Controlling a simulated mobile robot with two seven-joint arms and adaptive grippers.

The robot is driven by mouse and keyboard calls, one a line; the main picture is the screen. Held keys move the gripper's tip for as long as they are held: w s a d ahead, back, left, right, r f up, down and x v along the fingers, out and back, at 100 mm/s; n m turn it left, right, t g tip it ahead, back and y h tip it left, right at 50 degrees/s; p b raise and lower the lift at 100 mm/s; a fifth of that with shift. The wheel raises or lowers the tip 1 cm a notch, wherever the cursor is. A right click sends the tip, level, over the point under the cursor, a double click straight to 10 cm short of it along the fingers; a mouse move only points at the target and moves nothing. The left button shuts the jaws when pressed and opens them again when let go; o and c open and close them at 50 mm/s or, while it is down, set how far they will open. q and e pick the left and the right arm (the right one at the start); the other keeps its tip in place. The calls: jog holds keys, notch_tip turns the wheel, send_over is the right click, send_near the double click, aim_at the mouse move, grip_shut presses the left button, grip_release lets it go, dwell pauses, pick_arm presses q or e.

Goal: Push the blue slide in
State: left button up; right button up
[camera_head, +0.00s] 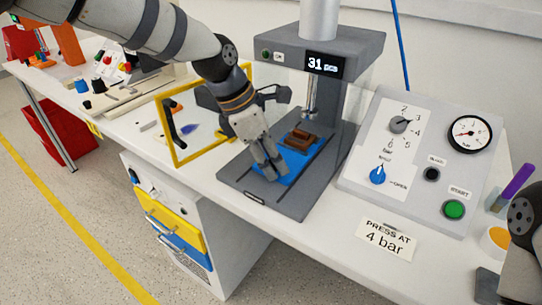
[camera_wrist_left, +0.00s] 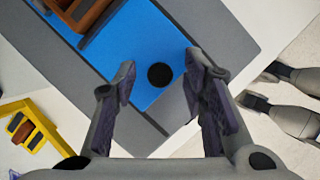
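The blue slide (camera_head: 294,163) lies on the grey base of the press, with a brown part (camera_head: 299,138) on it. In the left wrist view the slide (camera_wrist_left: 130,42) ends near my fingers and carries a round black knob (camera_wrist_left: 160,75). My left gripper (camera_head: 270,174) is at the slide's front end, pointing down. In the left wrist view its fingers (camera_wrist_left: 161,72) are apart, one on each side of the knob, with gaps visible. My fingers hide some of the slide's front end in the head view.
The press (camera_head: 345,50) rises behind the slide, its display reading 31. A yellow-framed guard (camera_head: 166,130) stands to the left. The control panel (camera_head: 405,175) with gauge, knobs and green button is to the right. A "PRESS AT 4 bar" card (camera_head: 387,239) lies in front.

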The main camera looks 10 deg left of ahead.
aim_at(288, 157)
pick_arm(q)
grip_shut()
jog(key=w, duration=0.1)
jog(key=w+d, duration=0.1)
jog(key=w, duration=0.1)
jog(key=shift+w+d+f+b, duration=0.1)
jog(key=shift+w+f+b, duration=0.1)
jog(key=shift+w+b, duration=0.15)
jog(key=shift+w+d+r, duration=0.1)
jog(key=shift+w, duration=0.05)
jog(key=shift+r, duration=0.15)
pick_arm(e)
jog(key=shift+s+f, duration=0.45)
jog(key=shift+s, duration=0.1)
pick_arm(q)
jog(key=shift+c, duration=0.7)
grip_release()
jog(key=shift+o, duration=0.7)
jog(key=shift+w, duration=0.15)
pick_arm(e)
jog(key=shift+w, duration=0.1)
